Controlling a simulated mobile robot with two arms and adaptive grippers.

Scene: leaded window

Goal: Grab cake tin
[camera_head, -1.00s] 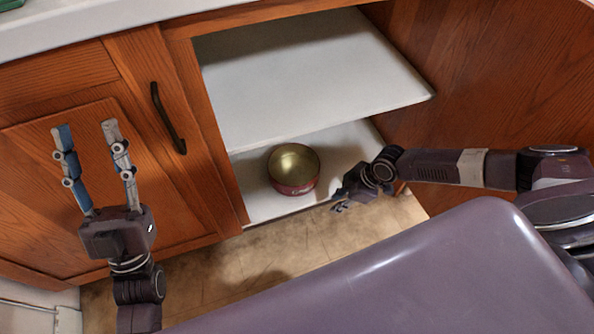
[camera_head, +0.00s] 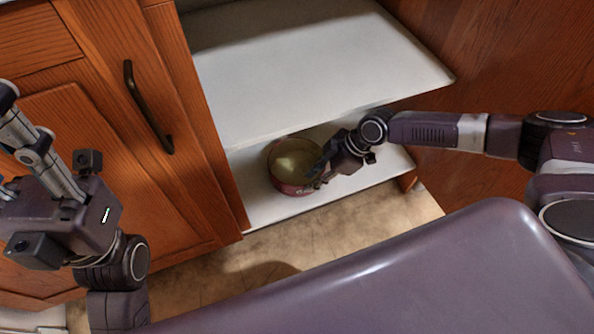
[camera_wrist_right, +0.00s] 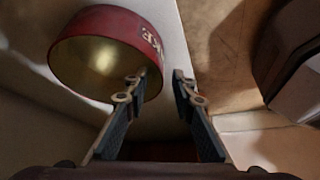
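The cake tin (camera_head: 290,188) is a round, open tin, red outside and gold inside, standing upright on the cabinet's lower white shelf. In the right wrist view the tin (camera_wrist_right: 95,20) shows lettering on its side. My right gripper (camera_head: 316,174) is at the tin's right side in the head view. In the wrist view its two fingers (camera_wrist_right: 160,78) are apart, one overlapping the tin's rim and opening, the other outside the wall. Whether they touch the tin cannot be told. My left gripper (camera_head: 10,140) is at the left edge, fingers apart, empty and partly cut off.
An upper white shelf (camera_head: 310,70) hangs over the lower shelf (camera_head: 262,212). A closed wooden door with a dark handle (camera_head: 146,110) is at the left, and a wooden panel (camera_head: 510,60) at the right. Tiled floor (camera_head: 340,225) lies in front.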

